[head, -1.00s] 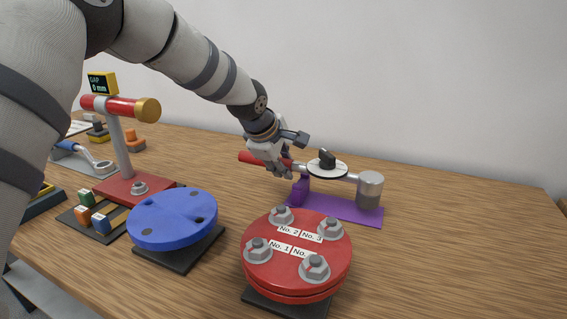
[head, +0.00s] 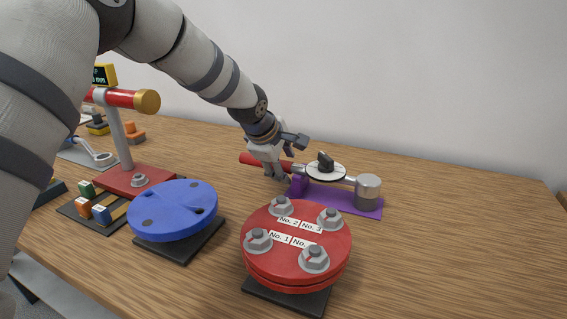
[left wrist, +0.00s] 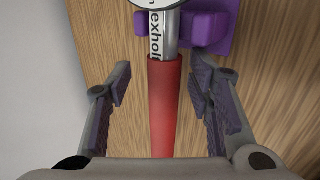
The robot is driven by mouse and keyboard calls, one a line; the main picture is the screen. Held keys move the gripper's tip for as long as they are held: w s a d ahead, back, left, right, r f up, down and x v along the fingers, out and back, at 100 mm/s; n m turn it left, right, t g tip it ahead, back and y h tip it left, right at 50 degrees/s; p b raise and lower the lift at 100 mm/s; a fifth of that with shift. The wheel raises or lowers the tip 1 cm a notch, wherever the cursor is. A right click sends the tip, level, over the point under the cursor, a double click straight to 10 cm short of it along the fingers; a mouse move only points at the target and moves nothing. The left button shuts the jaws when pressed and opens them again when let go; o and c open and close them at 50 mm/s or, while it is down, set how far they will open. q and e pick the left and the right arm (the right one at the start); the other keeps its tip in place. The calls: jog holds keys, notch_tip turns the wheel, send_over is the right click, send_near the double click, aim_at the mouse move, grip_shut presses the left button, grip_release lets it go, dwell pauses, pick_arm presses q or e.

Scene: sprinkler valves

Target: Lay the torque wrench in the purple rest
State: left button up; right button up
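The torque wrench (head: 251,159) has a red handle, a silver shaft, a round dial with a dark knob and a grey cylindrical head. It lies level in the purple rest (head: 336,201), its shaft over the purple cradle and its head at the right end. My left gripper (head: 274,175) is at the handle, just left of the cradle. In the left wrist view, its two fingers stand apart on either side of the red handle (left wrist: 164,110), with gaps on both sides. The purple cradle (left wrist: 210,28) shows just beyond. My right gripper is not in view.
A red flange (head: 296,245) with several bolts stands in front of the rest. A blue disc (head: 172,210) is left of it. A red stand (head: 136,180) with a gap display and small coloured blocks is farther left. The table's right side is clear.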

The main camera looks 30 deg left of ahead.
pick_arm(q)
jog(key=shift+f, duration=0.15)
jog(key=v, duration=1.2)
